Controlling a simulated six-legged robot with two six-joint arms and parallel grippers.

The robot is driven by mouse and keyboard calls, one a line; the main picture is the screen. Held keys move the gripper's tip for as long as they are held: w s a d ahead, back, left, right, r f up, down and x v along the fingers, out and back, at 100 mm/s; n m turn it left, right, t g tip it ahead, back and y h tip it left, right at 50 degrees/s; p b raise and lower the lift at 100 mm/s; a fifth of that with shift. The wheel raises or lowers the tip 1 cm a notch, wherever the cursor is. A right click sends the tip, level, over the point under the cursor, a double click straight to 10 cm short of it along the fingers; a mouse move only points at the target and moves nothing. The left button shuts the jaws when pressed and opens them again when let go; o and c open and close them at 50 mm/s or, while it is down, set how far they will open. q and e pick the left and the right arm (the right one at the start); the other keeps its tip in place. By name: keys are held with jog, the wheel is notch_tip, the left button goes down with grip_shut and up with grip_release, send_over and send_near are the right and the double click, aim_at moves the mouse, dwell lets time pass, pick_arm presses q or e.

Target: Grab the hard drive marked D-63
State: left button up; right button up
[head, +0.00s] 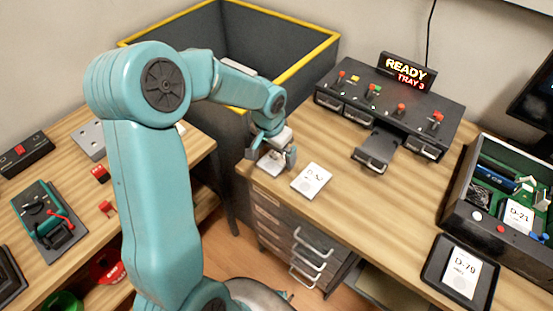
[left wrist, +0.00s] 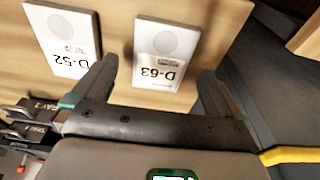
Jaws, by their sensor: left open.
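The white hard drive marked D-63 (left wrist: 168,42) lies flat on the wooden desk and shows between my left gripper's fingers in the left wrist view. In the head view it is the partly hidden white drive (head: 268,166) under the gripper near the desk's left corner. My left gripper (head: 272,160) is open above it, with a finger to either side; I cannot tell whether they touch it. The gripper also shows in the left wrist view (left wrist: 158,72). A similar drive marked D-52 (left wrist: 62,36) lies beside it, to the right in the head view (head: 312,180). My right gripper is not in view.
A black dock unit (head: 385,105) with a READY TRAY 3 sign (head: 408,70) has one tray (head: 378,148) pulled out. A yellow-rimmed grey bin (head: 250,60) stands behind the gripper. At right are an open case (head: 462,205) and a drive marked D-79 (head: 462,272) in a black tray.

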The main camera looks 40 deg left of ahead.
aim_at(277, 160)
pick_arm(q)
jog(key=shift+w+a+f, duration=0.1)
jog(key=shift+w+f, duration=0.05)
jog(key=shift+f, duration=0.5)
jog(key=shift+w+f, duration=0.1)
jog(key=shift+f, duration=0.5)
jog(key=c, duration=1.2)
jog(key=shift+r, duration=0.15)
